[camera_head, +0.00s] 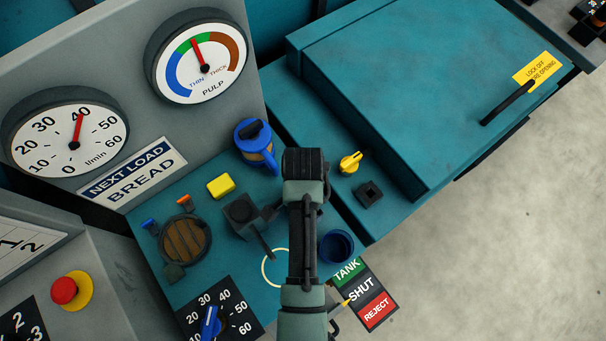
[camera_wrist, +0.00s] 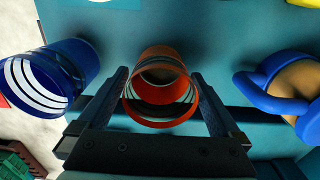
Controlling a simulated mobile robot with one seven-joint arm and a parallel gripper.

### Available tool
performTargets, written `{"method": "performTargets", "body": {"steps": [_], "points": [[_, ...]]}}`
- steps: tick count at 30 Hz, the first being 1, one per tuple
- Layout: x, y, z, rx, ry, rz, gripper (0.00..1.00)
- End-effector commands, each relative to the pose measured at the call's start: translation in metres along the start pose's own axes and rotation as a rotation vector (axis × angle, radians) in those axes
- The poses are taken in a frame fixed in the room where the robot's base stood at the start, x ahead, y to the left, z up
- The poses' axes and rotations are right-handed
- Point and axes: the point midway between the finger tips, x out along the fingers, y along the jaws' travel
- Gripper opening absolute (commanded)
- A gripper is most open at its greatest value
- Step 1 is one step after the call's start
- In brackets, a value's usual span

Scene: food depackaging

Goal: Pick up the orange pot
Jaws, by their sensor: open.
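The orange pot (camera_wrist: 160,62) stands in the middle of the wrist view, an open round vessel with a dark band inside its rim. My gripper (camera_wrist: 160,74) is open, with one finger on the left of the pot and the other on the right. I cannot tell whether either finger touches it.
A blue pot (camera_head: 335,246) with white stripes inside stands on one side, and a blue jug (camera_head: 256,148) on the other. A large teal lid (camera_head: 400,90) rises behind.

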Motion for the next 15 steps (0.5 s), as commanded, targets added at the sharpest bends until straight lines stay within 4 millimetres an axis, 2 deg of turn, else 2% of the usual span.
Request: {"method": "performTargets", "body": {"steps": [8, 15], "points": [[0.003, -0.0001, 0.0, 0.0, 0.001, -0.001, 1.0], [0.0028, 0.0, 0.0001, 0.0, 0.001, -0.001, 0.57]]}}
